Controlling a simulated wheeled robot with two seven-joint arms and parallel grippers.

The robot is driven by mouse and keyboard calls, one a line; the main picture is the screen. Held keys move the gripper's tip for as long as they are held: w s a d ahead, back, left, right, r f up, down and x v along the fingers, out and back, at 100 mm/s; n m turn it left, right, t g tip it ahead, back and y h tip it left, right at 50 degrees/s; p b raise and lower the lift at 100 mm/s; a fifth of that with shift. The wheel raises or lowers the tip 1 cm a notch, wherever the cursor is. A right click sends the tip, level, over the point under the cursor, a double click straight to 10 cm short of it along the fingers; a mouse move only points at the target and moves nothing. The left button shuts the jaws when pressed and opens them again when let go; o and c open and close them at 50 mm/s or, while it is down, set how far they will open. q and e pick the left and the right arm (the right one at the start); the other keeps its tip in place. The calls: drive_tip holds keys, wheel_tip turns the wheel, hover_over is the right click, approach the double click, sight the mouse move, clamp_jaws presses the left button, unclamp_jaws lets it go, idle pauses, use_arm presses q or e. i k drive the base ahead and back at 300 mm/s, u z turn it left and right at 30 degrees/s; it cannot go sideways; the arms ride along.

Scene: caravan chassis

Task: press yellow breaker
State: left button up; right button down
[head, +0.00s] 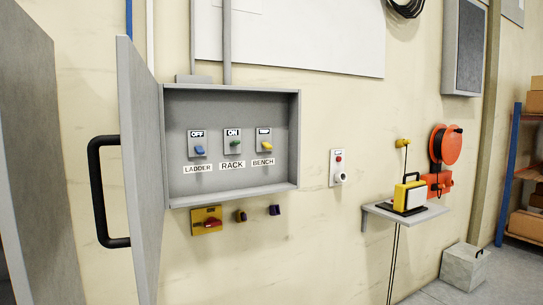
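The yellow breaker (265,147) is a small yellow switch on a grey plate, the rightmost of three inside an open grey wall box (231,94). A "BENCH" label (263,161) is under it. The white tag above the yellow switch is too small to read surely. The green breaker (234,144) in the middle is tagged "ON" and labelled "RACK". The blue breaker (199,150) on the left is tagged "OFF" and labelled "LADDER". Neither of my grippers is in view.
The box's door (140,175) stands open at left, with a black handle (104,190). Below the box are a yellow plate with a red knob (207,221) and two dark knobs. At right, a small shelf (405,213) holds a yellow lamp. The space before the box looks clear.

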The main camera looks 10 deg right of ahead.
sight(266, 145)
drive_tip(key=k, duration=1.2)
drive_tip(key=z, duration=0.45)
drive_tip(key=i, duration=0.7)
drive_tip(key=z, duration=0.55)
drive_tip(key=i, duration=1.2)
drive_tip(key=u, duration=1.05)
drive_tip(key=i, duration=0.8)
drive_tip(key=u, duration=0.85)
